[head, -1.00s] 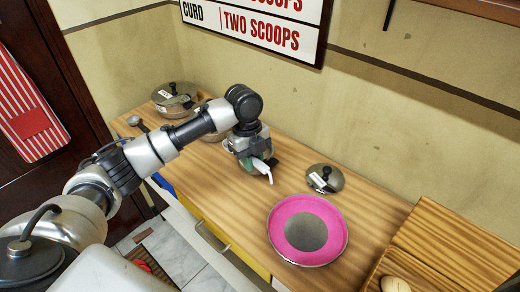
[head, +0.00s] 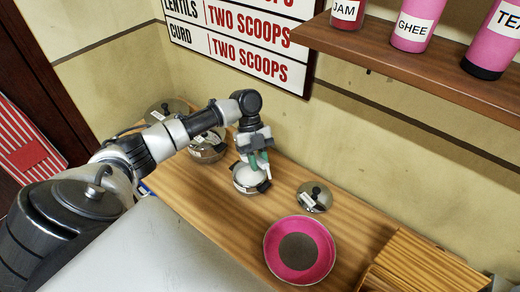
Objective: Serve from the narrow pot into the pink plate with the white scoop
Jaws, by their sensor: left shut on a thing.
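The pink plate (head: 327,255) with a dark grey round centre lies on the wooden counter at lower right; nothing shows on it. A small steel pot (head: 245,188) with a dark side handle stands under my left gripper, uncovered, with white showing at its mouth. It looks like the narrow pot, but its label is not visible. My left gripper (head: 257,158) points down over this pot and is shut on the white scoop, whose handle is mostly hidden by the fingers. I cannot tell the scoop's bowl from white contents in the pot. My right gripper is not in view.
A steel lid (head: 314,197) with a black knob lies between pot and plate. Another labelled pot (head: 207,148) and a lidded one (head: 170,107) stand farther left. A wooden box (head: 420,265) is right of the plate. A wall shelf (head: 420,65) holds labelled jars.

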